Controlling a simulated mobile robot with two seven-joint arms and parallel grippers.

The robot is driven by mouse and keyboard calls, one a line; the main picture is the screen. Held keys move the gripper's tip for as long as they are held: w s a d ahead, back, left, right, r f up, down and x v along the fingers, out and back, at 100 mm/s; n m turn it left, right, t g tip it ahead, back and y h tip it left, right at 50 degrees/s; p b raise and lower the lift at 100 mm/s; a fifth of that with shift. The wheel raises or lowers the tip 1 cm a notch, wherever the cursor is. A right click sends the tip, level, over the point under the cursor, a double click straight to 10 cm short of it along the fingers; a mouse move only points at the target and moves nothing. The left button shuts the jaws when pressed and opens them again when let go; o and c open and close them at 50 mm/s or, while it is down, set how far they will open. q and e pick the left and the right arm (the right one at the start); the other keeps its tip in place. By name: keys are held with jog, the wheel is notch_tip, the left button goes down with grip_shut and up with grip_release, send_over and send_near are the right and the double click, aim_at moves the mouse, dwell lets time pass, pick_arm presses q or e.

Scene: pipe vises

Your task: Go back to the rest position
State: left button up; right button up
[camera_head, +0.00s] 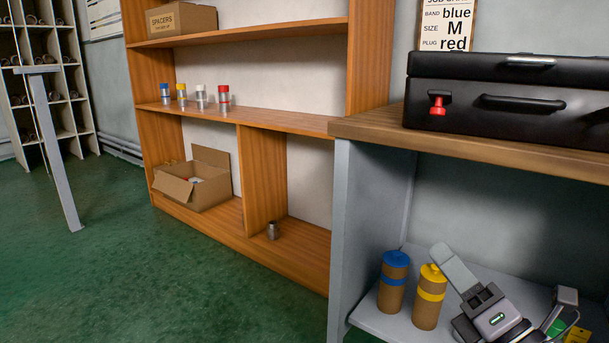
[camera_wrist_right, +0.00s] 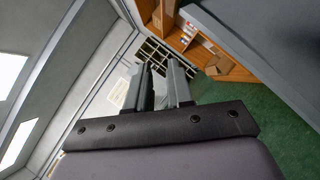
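My right gripper (camera_head: 450,258) shows at the lower right of the head view, in front of the grey lower shelf of the bench. In the right wrist view its two fingers (camera_wrist_right: 160,72) stand apart with a gap between them and nothing held. The yellow-banded brown canister (camera_head: 430,296) stands just left of it in the head view, and the blue-banded one (camera_head: 393,281) stands further left. Whether the gripper touches anything there cannot be told. My left gripper is not in view.
A wooden-topped bench (camera_head: 376,130) carries a black case (camera_head: 500,98). An orange shelf unit (camera_head: 265,180) holds several capped jars, an open carton (camera_head: 195,192) and a small metal piece (camera_head: 272,231). A grey post (camera_head: 55,150) stands at left. Green floor (camera_head: 95,270) is clear.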

jog(key=s+a+f+m+g+h, duration=0.3)
jog(key=s+f+m, duration=0.45)
jog(key=m, duration=0.65)
jog(key=s+a+f+m+g, duration=0.3)
jog(key=s+a+f+m, duration=0.35)
jog(key=m, duration=0.65)
pick_arm(q)
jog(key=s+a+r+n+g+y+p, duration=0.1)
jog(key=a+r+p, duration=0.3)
jog(key=p, duration=1.5)
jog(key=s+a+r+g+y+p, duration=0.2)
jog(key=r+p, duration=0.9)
jog(key=p, duration=0.8)
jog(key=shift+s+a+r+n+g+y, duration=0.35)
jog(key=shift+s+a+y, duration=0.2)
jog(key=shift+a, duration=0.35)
pick_arm(e)
jog(key=s+d+r+m+g+h, duration=0.1)
jog(key=s+d+r+g+h, duration=0.1)
jog(key=d+r, duration=0.2)
jog(key=s+d+r+m+g+h, duration=0.1)
jog(key=s+d+r+h, duration=0.1)
jog(key=d+r, duration=0.3)
notch_tip(320, 180, up, 5)
jog(key=shift+s+d+f+g, duration=0.15)
jog(key=shift+s+f+g, duration=0.05)
jog(key=shift+g, duration=0.2)
